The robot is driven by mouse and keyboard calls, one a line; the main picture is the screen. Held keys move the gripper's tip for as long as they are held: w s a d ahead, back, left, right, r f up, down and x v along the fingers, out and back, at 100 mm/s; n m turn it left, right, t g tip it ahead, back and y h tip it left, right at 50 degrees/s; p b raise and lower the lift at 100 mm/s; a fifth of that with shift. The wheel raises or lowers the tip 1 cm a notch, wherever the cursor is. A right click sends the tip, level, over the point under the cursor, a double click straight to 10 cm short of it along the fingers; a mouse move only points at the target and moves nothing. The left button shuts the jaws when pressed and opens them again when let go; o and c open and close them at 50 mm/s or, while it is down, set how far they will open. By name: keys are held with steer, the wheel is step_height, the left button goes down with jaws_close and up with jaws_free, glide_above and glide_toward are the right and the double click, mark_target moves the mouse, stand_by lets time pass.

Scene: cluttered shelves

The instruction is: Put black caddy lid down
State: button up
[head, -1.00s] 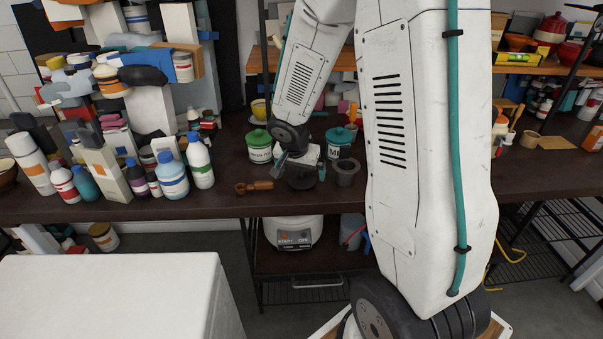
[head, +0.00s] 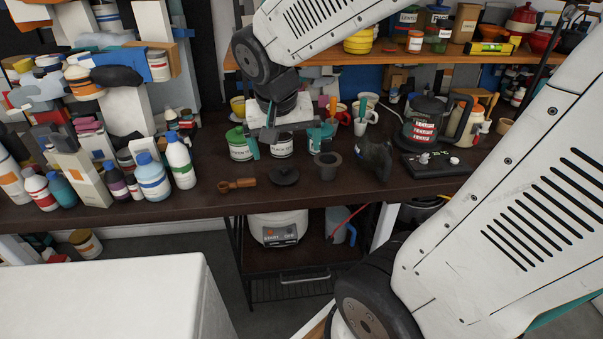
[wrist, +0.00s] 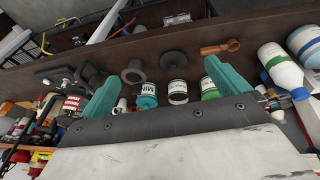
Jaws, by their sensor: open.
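The black caddy lid (head: 285,176) is a dark round disc with a knob. It lies flat on the dark counter, in front of the canisters; it also shows in the wrist view (wrist: 173,59). My gripper (head: 284,145) is open, with its two teal fingers spread and nothing between them. It is above and behind the lid, over the row of canisters, apart from the lid. A white-labelled canister (wrist: 177,92) shows between the fingers in the wrist view, with canisters with green and teal lids on either side.
A wooden-handled tool (head: 237,185) lies left of the lid, and a dark grey cup (head: 327,166) stands to its right. A dark pitcher-like object (head: 374,158) is further right. Bottles (head: 180,162) crowd the counter's left. The counter's front edge is close to the lid.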

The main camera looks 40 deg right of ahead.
steer(key=s+a+r+n+y, duration=0.1)
steer(key=s+a+n, duration=0.2)
steer(key=s, duration=0.4)
steer(key=s+a+r+n+y, duration=0.1)
steer(key=s+a+r+n, duration=0.1)
steer(key=s, duration=0.4)
steer(key=shift+s+a+r+n+g+y, duration=0.2)
steer(key=shift+s+a+n+g+y, duration=0.2)
steer(key=shift+a+n, duration=0.6)
